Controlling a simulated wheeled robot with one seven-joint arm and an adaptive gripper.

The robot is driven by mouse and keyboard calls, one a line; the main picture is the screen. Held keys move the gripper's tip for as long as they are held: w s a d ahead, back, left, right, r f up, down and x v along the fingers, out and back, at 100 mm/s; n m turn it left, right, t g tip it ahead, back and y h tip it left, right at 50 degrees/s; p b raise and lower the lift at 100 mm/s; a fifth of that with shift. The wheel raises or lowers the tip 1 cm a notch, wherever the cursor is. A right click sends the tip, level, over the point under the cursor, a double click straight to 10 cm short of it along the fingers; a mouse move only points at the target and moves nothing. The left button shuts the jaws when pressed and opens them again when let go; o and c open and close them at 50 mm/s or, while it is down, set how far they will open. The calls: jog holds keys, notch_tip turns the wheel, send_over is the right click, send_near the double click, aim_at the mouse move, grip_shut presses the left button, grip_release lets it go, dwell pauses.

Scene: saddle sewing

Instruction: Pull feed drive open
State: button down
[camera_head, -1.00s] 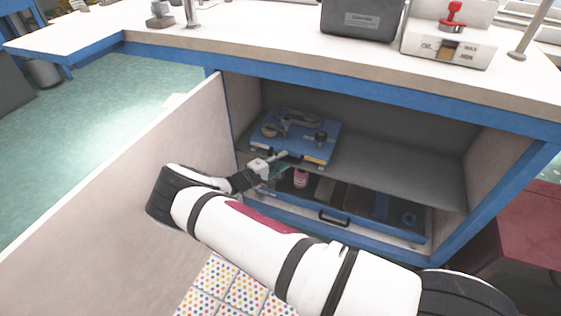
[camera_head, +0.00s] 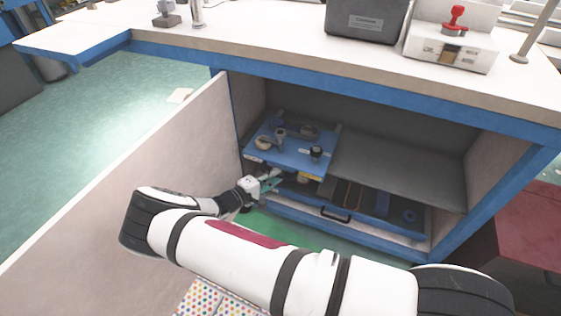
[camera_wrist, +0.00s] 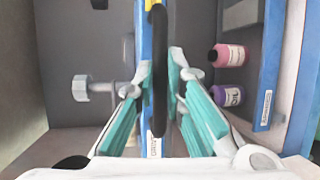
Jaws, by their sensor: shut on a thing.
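The feed drive appears to be the blue sliding tray (camera_head: 290,154) on the upper shelf of the cabinet, carrying several small machine parts. Its front juts out beyond the shelf edge. A black bar handle (camera_wrist: 159,70) on the blue and white front (camera_wrist: 146,30) runs between my gripper's teal fingers. My gripper (camera_head: 268,184) is at the tray's front in the head view, and in the wrist view (camera_wrist: 158,95) it is shut on this handle. The handle is hard to see in the head view. The label on the front is too small to read.
A lower blue drawer (camera_head: 368,228) with its own handle (camera_head: 335,215) sits below. The open cabinet door (camera_head: 150,165) stands left of my arm. Pink (camera_wrist: 231,55) and purple (camera_wrist: 229,92) bottles show in the wrist view. The worktop (camera_head: 270,35) is above.

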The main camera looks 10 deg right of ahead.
jog(key=s+a+p, duration=0.1)
jog(key=s+a, duration=0.9)
jog(key=s, duration=0.4)
jog(key=shift+a, duration=0.2)
jog(key=c, duration=1.7)
grip_release()
jog(key=shift+o, duration=0.2)
jog(key=v, duration=1.2)
jog(key=shift+s, duration=0.1)
